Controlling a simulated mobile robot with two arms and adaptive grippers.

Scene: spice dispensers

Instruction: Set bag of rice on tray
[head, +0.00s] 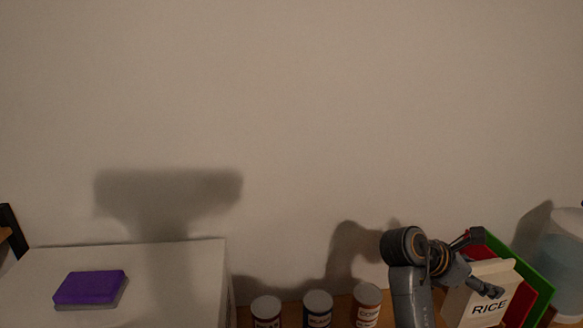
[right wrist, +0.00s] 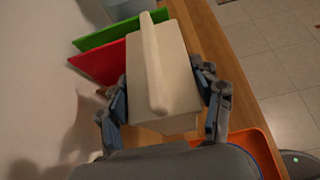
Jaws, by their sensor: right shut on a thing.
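The bag of rice (head: 487,301), a cream block with a folded top and the word RICE, is at the lower right of the head view. My right gripper (head: 482,265) is over its top, and the bag also fills the middle of the right wrist view (right wrist: 168,75). There the right gripper's fingers (right wrist: 163,100) press on both sides of the bag. An orange tray rim (right wrist: 266,150) shows below and right of the bag in the right wrist view. Whether the bag touches the surface under it is hidden. My left gripper is not in view.
A red board (head: 520,308) and a green board (head: 541,285) lean against the wall behind the bag. Several cans, including a can (head: 318,303), stand left of my right arm. A large clear container (head: 563,260) is at far right. A purple sponge (head: 90,287) lies on a white box (head: 190,265).

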